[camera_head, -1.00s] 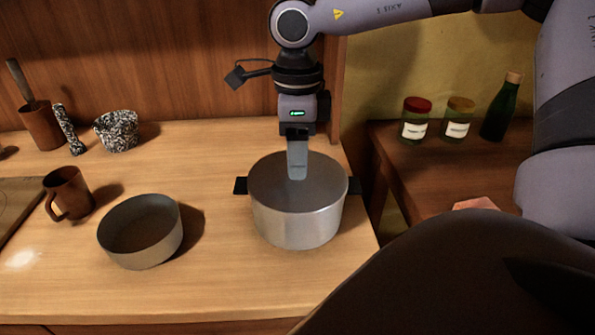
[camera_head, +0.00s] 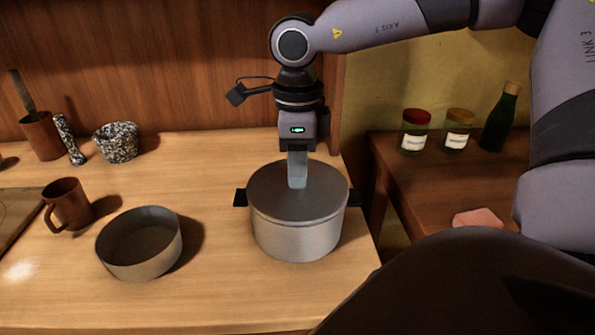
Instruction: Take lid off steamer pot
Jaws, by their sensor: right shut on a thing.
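The steamer pot (camera_head: 297,239) is a grey metal pot with dark side handles, standing near the right end of the wooden counter. Its round grey lid (camera_head: 262,195) covers the top, and a rim line shows around its front edge. I cannot tell whether there is a gap between lid and pot. My right gripper (camera_head: 297,184) points straight down over the middle of the lid and is shut on it, with the fingers hiding the grasped part. My left gripper is not in view.
A grey bowl (camera_head: 141,264) stands left of the pot, with a brown mug (camera_head: 68,203) beyond it. A speckled mortar (camera_head: 119,147) is at the back left. Jars (camera_head: 415,135) and a green bottle (camera_head: 499,123) stand on the side table. Bare counter lies in front of the pot.

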